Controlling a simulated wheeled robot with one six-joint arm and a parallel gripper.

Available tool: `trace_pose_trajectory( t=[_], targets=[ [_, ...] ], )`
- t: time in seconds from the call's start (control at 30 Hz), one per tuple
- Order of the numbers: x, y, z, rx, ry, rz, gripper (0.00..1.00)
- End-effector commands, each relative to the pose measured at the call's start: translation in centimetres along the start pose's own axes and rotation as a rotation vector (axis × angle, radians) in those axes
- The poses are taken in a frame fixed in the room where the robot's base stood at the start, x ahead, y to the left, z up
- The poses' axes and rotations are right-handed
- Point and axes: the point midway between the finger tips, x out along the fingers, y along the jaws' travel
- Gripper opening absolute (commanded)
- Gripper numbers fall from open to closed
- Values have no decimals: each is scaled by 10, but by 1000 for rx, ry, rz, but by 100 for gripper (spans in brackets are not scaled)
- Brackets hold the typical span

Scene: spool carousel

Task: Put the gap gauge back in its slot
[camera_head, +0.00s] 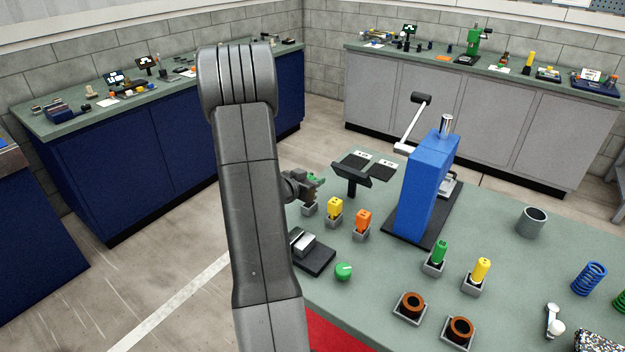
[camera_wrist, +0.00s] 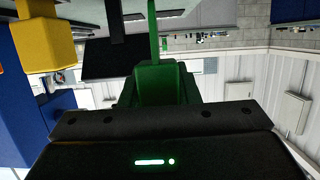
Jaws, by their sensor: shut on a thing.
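My gripper (camera_head: 314,184) is shut on a green piece, which looks like the gap gauge (camera_head: 315,177). In the wrist view the green gauge (camera_wrist: 162,86) sits between the jaws, with a narrow green part running to the top edge. A small grey holder (camera_head: 308,210) stands just below my gripper at the table's left side. Its opening is partly hidden, and I cannot tell whether the gauge touches it. A yellow piece (camera_head: 335,206) and an orange piece (camera_head: 363,219) stand in similar grey holders to the right. The yellow one also shows in the wrist view (camera_wrist: 42,42).
A blue press (camera_head: 425,190) and a dark angled stand (camera_head: 352,176) rise close by. A black base with a metal block (camera_head: 305,243) and a green knob (camera_head: 344,271) lie in front. More holders, brown rings and a grey cup (camera_head: 532,222) stand to the right.

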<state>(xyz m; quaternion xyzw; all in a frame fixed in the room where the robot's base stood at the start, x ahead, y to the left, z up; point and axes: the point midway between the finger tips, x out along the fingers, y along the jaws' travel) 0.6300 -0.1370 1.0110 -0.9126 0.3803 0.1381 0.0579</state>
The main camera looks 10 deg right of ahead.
Motion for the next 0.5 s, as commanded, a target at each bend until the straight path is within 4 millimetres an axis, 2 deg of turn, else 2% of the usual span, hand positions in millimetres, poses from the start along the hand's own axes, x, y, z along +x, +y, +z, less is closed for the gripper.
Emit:
trace_pose_trajectory(
  t=[0.5],
  targets=[
    [2,0,8,0,0,0,11]
  ],
)
